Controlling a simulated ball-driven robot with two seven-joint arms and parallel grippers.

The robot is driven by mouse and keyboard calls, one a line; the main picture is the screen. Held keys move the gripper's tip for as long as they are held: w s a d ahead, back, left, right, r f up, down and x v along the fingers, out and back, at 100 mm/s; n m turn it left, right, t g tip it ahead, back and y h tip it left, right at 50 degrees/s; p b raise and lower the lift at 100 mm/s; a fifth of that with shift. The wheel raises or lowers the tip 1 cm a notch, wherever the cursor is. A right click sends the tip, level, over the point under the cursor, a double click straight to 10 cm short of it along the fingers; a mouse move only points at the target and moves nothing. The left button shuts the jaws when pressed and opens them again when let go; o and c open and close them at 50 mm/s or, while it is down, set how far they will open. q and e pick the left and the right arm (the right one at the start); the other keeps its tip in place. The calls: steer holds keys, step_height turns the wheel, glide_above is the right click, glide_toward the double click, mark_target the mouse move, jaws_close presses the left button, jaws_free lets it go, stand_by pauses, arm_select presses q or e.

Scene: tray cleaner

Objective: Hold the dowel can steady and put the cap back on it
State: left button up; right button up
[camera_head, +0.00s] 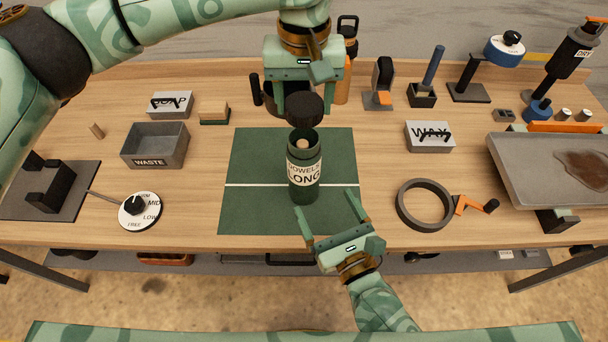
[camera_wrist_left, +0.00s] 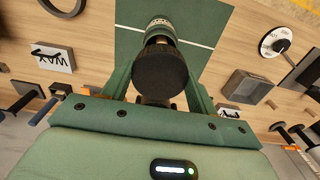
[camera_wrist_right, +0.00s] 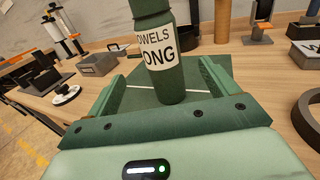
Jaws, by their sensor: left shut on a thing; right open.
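The green dowel can (camera_head: 304,190), labelled DOWELS LONG, stands upright and open on the green mat (camera_head: 248,205); a pale dowel end shows in its mouth. The dark cap (camera_head: 305,109) is in my left gripper (camera_head: 303,100), which is shut on it just above and behind the can's mouth, apart from it in the head view. The cap (camera_wrist_left: 160,68) fills the middle of the left wrist view, with the can behind it. My right gripper (camera_head: 333,219) is open in front of the can's base. In the right wrist view the can (camera_wrist_right: 160,60) stands beyond and between its open fingers.
A grey WASTE bin (camera_head: 157,146) and a dial (camera_head: 139,211) are on the left. A WAX box (camera_head: 429,136), a dark ring (camera_head: 424,205) and a grey tray (camera_head: 545,165) are on the right. An orange bottle (camera_head: 343,80) stands behind my left gripper. The mat around the can is clear.

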mark_target(309, 174)
steer(key=shift+w, duration=0.1)
steer(key=x, duration=1.2)
steer(key=shift+a, duration=0.1)
steer(key=c, duration=1.4)
arm_select(q)
steer(key=shift+f, duration=2.5)
arm_select(e)
steer(key=shift+c, duration=0.2)
